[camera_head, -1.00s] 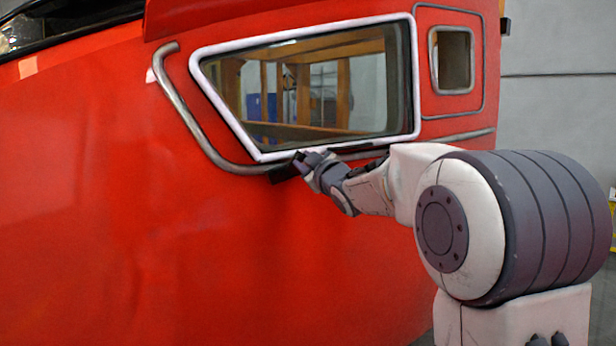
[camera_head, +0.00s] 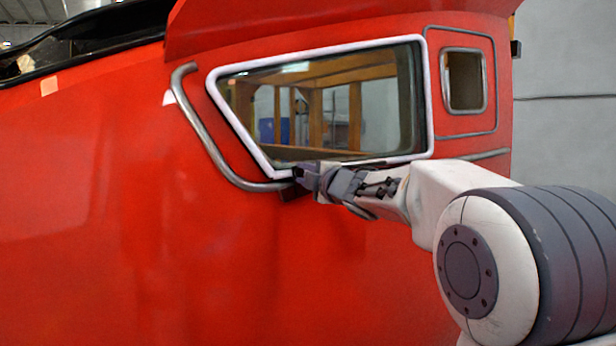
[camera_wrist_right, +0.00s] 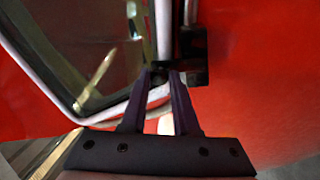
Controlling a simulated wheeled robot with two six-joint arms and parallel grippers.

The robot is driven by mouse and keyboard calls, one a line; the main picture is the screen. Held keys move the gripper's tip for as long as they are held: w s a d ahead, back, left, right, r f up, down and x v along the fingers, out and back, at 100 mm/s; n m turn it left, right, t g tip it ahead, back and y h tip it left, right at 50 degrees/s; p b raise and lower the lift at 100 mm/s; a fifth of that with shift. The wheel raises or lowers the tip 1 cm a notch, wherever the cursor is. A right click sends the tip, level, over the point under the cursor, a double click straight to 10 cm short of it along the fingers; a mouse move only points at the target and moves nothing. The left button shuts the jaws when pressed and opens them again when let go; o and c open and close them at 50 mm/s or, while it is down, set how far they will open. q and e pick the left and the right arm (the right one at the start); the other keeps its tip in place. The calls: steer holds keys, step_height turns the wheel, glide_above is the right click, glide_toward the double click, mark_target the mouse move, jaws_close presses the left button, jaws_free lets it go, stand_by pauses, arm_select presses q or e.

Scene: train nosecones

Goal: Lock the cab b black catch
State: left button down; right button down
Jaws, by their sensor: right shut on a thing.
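The red cab (camera_head: 150,230) fills most of the head view, with a white-framed window (camera_head: 325,105) in its side. A black catch (camera_head: 290,194) sits just under the window's lower edge, mostly hidden behind my right gripper (camera_head: 304,177). In the right wrist view the black catch (camera_wrist_right: 194,60) stands beside the pale window frame. My right gripper's fingertips (camera_wrist_right: 161,76) meet its small dark end there, and the fingers are shut on it. The exact contact is dark and hard to see. My left gripper is not in view.
A grey bent handrail (camera_head: 205,135) runs down left of the window and under its lower edge. A smaller window (camera_head: 464,80) is at the right. The red panel below the window is clear. A grey wall (camera_head: 570,130) stands beyond the cab.

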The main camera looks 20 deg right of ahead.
steer(key=shift+a+n, duration=0.25)
steer(key=shift+n, duration=0.25)
steer(key=c, duration=0.7)
jaws_free()
steer(key=shift+o, duration=0.2)
steer(key=shift+s, duration=0.1)
steer(key=s+d+b, duration=0.1)
steer(key=s+d, duration=0.1)
steer(key=s, duration=0.8)
steer(key=shift+b, duration=0.4)
steer(key=shift+f, duration=0.1)
